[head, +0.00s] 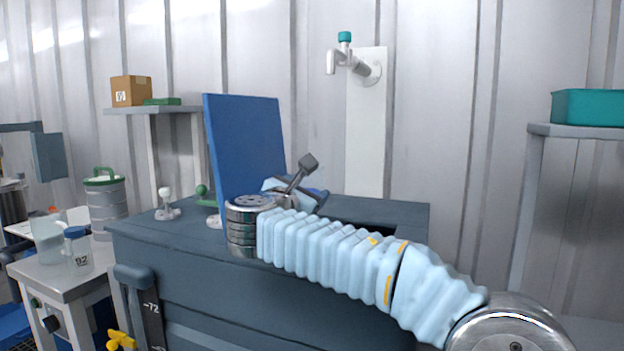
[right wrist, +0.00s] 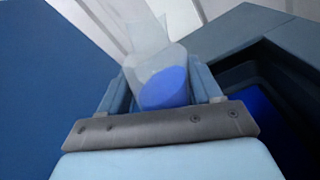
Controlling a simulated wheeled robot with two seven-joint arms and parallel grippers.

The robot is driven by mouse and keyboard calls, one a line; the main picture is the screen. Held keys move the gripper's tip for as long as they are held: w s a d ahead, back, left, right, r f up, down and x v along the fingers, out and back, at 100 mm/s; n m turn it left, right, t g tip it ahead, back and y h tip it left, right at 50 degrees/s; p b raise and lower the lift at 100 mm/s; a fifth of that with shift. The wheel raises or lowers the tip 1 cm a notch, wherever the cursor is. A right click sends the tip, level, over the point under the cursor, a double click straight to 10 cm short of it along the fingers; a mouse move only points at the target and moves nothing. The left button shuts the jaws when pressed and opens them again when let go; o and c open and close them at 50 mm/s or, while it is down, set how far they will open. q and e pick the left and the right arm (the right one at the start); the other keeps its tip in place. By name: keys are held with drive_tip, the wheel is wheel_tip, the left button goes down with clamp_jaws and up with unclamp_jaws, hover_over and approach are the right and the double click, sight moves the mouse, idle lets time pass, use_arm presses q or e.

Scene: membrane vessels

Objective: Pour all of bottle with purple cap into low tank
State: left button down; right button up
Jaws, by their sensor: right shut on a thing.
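My right gripper (head: 300,192) is above the top of a dark blue-grey tank (head: 190,255), in front of an upright blue panel. In the right wrist view the gripper (right wrist: 160,85) is shut on a translucent, pale bottle (right wrist: 150,40) with a bright blue-violet round patch at its near end. I cannot tell whether that patch is a cap or liquid. The bottle is mostly hidden by my arm in the head view. The tank's dark opening (head: 372,212) lies right of the gripper; in the wrist view the tank (right wrist: 235,35) shows blue inside. My left gripper is out of view.
The blue panel (head: 245,150) stands close left of my gripper. A side table (head: 70,275) at left holds a jug and a blue-capped bottle (head: 77,248). A tap (head: 345,62) is on the back wall. A teal bin (head: 588,107) sits on the right shelf.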

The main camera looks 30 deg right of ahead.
drive_tip(key=m, duration=0.1)
drive_tip(key=w+a+f+m, duration=0.1)
drive_tip(key=m, duration=0.1)
drive_tip(key=shift+w+f, duration=0.1)
drive_tip(key=m, duration=0.4)
drive_tip(key=shift+w+a+f, duration=0.15)
drive_tip(key=shift+w+a, duration=0.15)
drive_tip(key=shift+w, duration=0.05)
drive_tip(key=shift+m, duration=0.3)
drive_tip(key=shift+a+m+b, duration=0.1)
drive_tip(key=shift+m+b, duration=0.2)
drive_tip(key=shift+b, duration=0.15)
drive_tip(key=shift+m+b, duration=0.35)
drive_tip(key=shift+m, duration=0.05)
drive_tip(key=shift+r+m+b, duration=0.3)
drive_tip(key=shift+r+m, duration=0.1)
drive_tip(key=shift+m, duration=0.2)
